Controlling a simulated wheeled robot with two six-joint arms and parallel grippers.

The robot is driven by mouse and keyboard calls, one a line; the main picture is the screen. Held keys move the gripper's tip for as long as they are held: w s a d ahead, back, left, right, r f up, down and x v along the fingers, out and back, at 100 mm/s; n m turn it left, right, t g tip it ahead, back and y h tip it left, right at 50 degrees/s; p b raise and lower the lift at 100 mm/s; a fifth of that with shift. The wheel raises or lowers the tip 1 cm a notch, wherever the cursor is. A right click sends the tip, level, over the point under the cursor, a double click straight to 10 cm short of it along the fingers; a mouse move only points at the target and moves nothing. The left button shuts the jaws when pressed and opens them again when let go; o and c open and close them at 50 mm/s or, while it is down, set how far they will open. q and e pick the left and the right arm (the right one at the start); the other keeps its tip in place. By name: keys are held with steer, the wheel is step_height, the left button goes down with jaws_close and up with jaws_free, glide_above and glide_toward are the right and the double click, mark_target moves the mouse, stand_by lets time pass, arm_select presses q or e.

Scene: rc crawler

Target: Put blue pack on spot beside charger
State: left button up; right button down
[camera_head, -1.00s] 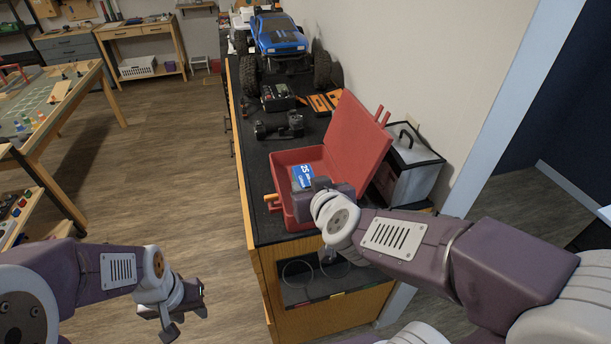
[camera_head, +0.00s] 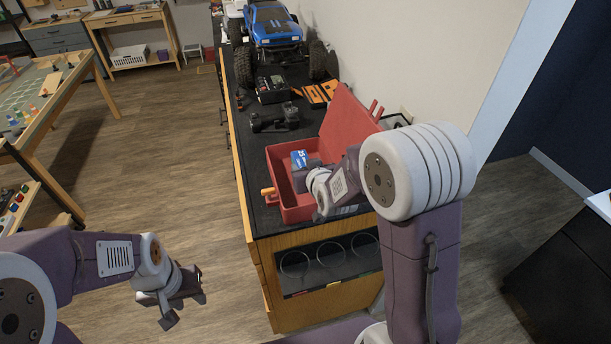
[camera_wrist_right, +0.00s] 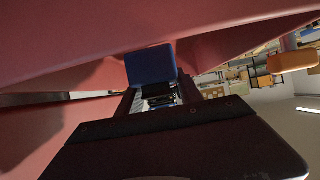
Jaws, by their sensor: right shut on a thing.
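The blue pack (camera_head: 299,158), with white lettering, is inside the open red case (camera_head: 297,208) on the dark bench top. My right gripper (camera_head: 304,171) is shut on the pack, low in the case. In the right wrist view the blue pack (camera_wrist_right: 151,64) shows at the far end of the fingers, close to the red case walls. The charger seems to be the black box with small controls (camera_head: 272,90), farther back on the bench. The spot beside it cannot be clearly made out. My left gripper (camera_head: 184,306) is open and empty over the floor at the left.
A dark tool (camera_head: 273,120) lies between the case and the charger. Orange items (camera_head: 320,93) lie right of the charger. A blue truck with large tyres (camera_head: 274,30) stands at the back. The case's raised lid (camera_head: 345,125) leans toward the wall. An orange latch (camera_head: 267,192) sticks out at the left.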

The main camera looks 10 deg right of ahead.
steer(key=f, duration=0.2)
steer(key=shift+s+f, duration=0.2)
steer(key=shift+f, duration=0.15)
steer(key=shift+w+f, duration=0.1)
steer(key=shift+f, duration=0.2)
steer(key=shift+w+f, duration=0.1)
steer(key=shift+w, duration=0.05)
steer(key=shift+f, duration=0.15)
steer(key=c, duration=1.2)
jaws_free()
steer(key=shift+s+f, duration=0.1)
steer(key=shift+s, duration=0.1)
steer(key=o, duration=0.4)
steer(key=shift+w, duration=0.1)
